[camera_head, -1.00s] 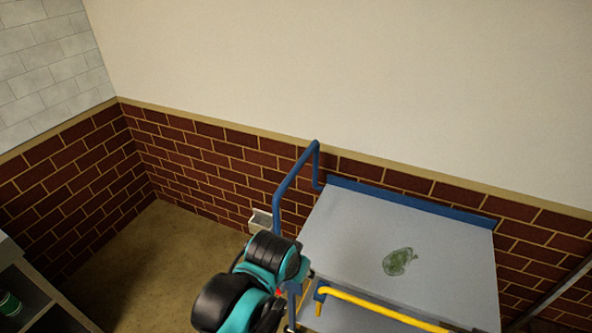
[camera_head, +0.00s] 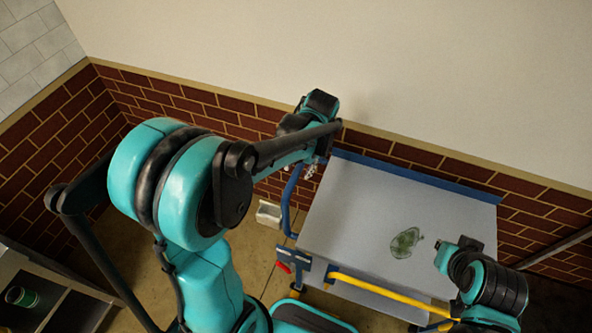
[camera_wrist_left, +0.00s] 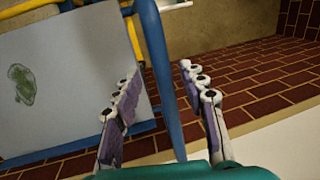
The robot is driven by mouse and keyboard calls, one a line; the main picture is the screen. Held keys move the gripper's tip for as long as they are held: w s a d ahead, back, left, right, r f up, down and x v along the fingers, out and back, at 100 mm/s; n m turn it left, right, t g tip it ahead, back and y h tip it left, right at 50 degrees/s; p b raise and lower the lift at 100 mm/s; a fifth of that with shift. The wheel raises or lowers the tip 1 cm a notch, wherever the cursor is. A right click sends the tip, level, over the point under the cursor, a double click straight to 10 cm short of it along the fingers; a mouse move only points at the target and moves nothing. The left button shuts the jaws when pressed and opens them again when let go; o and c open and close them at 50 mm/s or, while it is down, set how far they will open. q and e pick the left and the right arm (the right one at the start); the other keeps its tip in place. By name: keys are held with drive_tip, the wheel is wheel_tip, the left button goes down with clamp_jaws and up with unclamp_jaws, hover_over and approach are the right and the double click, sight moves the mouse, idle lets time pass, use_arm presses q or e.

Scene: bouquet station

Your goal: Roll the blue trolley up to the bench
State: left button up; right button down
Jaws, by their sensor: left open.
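The blue trolley (camera_head: 345,215) stands by the brick wall, right of centre, with a grey top, a blue back edge and a yellow bar (camera_head: 385,293) along its near side. A bent blue rail (camera_head: 288,198) rises at its left end. My left gripper (camera_head: 313,168) is at the upper part of this rail, partly hidden by its wrist. In the left wrist view, my left gripper (camera_wrist_left: 158,82) is open, and the blue rail (camera_wrist_left: 153,45) runs between its fingers. Contact with the fingers cannot be told. My right arm shows at lower right; its fingers do not show. No bench can be made out.
A flat green patch (camera_head: 404,243) lies on the trolley top. A grey shelf unit (camera_head: 75,282) with a green can (camera_head: 21,296) stands at lower left. A small pale box (camera_head: 268,213) is by the wall. Brick walls close the back and left.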

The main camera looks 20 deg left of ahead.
sight(297, 175)
use_arm(q)
drive_tip(key=f, duration=0.3)
drive_tip(key=shift+w+a, duration=0.1)
drive_tip(key=shift+a, duration=0.25)
drive_tip(key=shift+a+f+b, duration=0.1)
drive_tip(key=shift+f+b, duration=0.25)
drive_tip(key=shift+f, duration=0.05)
clamp_jaws()
